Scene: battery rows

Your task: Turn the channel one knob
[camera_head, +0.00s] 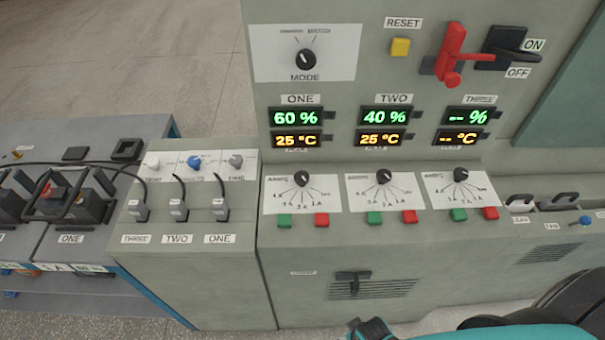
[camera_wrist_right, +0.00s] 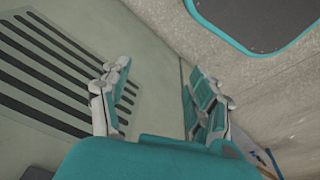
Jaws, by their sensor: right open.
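The channel one knob (camera_head: 302,178) is a small black knob on a white dial plate, below the ONE displays (camera_head: 296,117) reading 60 % and 25 °C. A green button (camera_head: 284,221) and a red button (camera_head: 321,219) sit under it. My right gripper (camera_wrist_right: 160,98) is open, with nothing between its fingers, beside a slotted grey panel in the right wrist view. In the head view, teal and black parts of my right arm show along the bottom right edge, below and away from the knob. My left gripper is not in view.
Similar knobs for channel two (camera_head: 383,177) and channel three (camera_head: 460,175) stand to the right. The MODE knob (camera_head: 306,60), yellow RESET button (camera_head: 400,47) and red lever (camera_head: 450,54) are above. A black latch (camera_head: 352,282) protrudes from the lower front.

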